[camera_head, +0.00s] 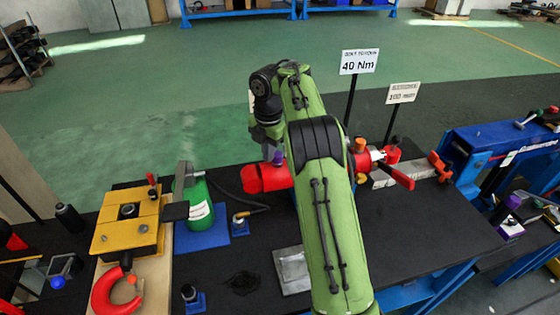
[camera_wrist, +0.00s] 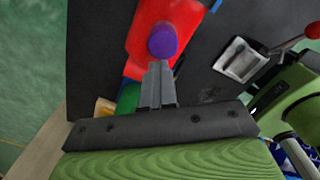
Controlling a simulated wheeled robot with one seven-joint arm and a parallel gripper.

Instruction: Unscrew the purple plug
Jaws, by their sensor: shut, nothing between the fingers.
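The purple plug (camera_head: 278,157) stands on top of the red body (camera_head: 264,179) on the black bench. In the wrist view the round purple plug (camera_wrist: 162,41) sits on the red body (camera_wrist: 150,15), just past my fingertips. My gripper (camera_wrist: 157,68) is shut and empty, with its two fingers side by side. In the head view my gripper (camera_head: 270,150) points down close beside the plug and partly in front of it. Whether the fingertips touch the plug I cannot tell. My green arm hides the middle of the red assembly in the head view.
A green bottle (camera_head: 195,205) stands on a blue mat left of the red body. A yellow block (camera_head: 127,232) and a red horseshoe shape (camera_head: 112,292) are further left. Two signs on posts, one reading 40 Nm (camera_head: 359,62), rise behind. A metal plate (camera_head: 291,270) lies in front.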

